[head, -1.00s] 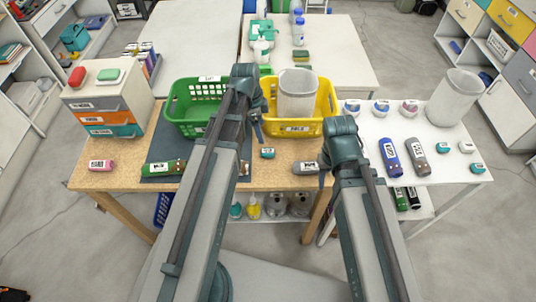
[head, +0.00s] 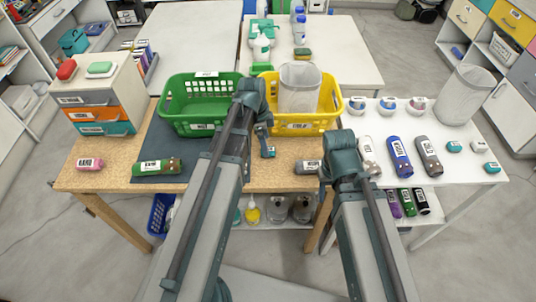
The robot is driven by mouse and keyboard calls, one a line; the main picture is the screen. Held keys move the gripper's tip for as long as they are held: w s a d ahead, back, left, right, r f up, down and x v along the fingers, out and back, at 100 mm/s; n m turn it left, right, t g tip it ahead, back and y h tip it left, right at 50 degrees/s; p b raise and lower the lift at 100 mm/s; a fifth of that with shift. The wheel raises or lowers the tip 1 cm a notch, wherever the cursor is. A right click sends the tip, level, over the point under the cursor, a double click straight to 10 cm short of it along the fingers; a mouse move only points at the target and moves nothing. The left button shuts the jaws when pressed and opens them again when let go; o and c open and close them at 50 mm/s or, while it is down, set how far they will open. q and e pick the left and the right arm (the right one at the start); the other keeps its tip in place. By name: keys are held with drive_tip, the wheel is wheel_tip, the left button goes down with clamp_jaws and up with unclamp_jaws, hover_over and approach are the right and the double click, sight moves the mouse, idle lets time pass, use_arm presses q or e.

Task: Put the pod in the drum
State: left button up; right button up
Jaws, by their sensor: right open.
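I cannot tell for sure which thing is the pod. A small teal labelled piece (head: 268,152) on the wooden table, by the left gripper, may be it. A grey translucent cylindrical bin (head: 299,92) stands in the yellow basket (head: 292,129); a similar grey bin (head: 461,97) stands on the right table. Either may be the drum. My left gripper (head: 264,138) hangs at the teal piece, its fingertips hard to make out. My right gripper (head: 330,180) is open, beside a grey labelled cylinder (head: 306,167), partly hidden by its own wrist.
A green basket (head: 200,128) stands left of the yellow one. A drawer unit (head: 100,95), a pink cylinder (head: 89,164) and a green bottle (head: 157,167) are on the left.

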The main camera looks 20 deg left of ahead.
use_arm(q)
drive_tip(key=f+b, duration=0.2)
drive_tip(key=f, duration=0.1)
drive_tip(key=shift+d+f, duration=0.15)
drive_tip(key=shift+d, duration=0.2)
clamp_jaws()
